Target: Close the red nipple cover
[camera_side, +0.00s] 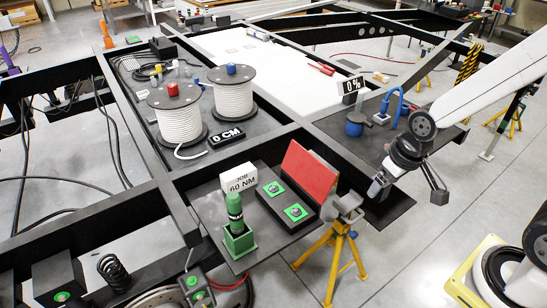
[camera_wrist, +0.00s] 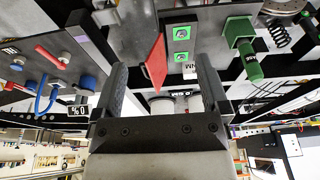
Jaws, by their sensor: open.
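The red nipple cover (camera_side: 309,170) is a flat red plate. It stands up, tilted, along the right rear edge of a dark block, so it is raised open. Two green squares with grey hex nipples (camera_side: 274,189) (camera_side: 295,212) lie uncovered on the block's top. In the wrist view the red cover (camera_wrist: 156,62) appears nearly edge-on between my fingers in the picture, with the green squares (camera_wrist: 181,32) to its right. My gripper (camera_side: 408,190) is open and empty. It hangs to the right of the cover in the side view, clear of it.
A green tool (camera_side: 235,212) stands in a green holder, beside a "JOB 60 NM" sign (camera_side: 239,179). Rope spools (camera_side: 178,115) and a blue hose (camera_side: 392,100) lie farther back.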

